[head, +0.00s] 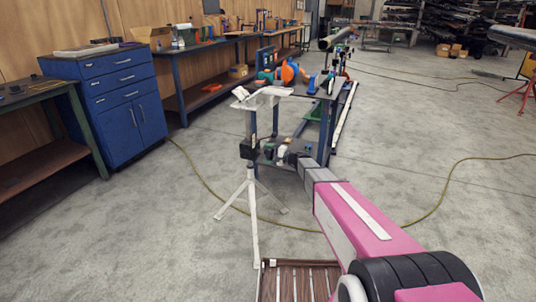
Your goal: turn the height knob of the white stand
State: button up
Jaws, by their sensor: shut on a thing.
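The white stand (252,215) is upright left of my arm, with a thin post, splayed legs and a white V-shaped head (255,100) on top. My gripper (262,151) is at the post, just above where the legs spread, beside a dark collar (248,149). It is shut on the height knob there. The knob itself is small and hidden by my gripper and wrist, so its turn angle cannot be seen.
A metal work table (325,120) with an orange tool (290,73) and a long pipe (338,36) stands behind the stand. A blue cabinet (105,95) is at left. A yellow-green hose (200,180) crosses the otherwise open floor.

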jog(key=shift+f+m, duration=0.1)
jog(key=shift+m, duration=0.6)
jog(key=o, duration=0.9)
jog(key=shift+d, duration=0.1)
jog(key=v, duration=1)
jog(key=shift+s+d, duration=0.15)
jog(key=shift+d, duration=0.2)
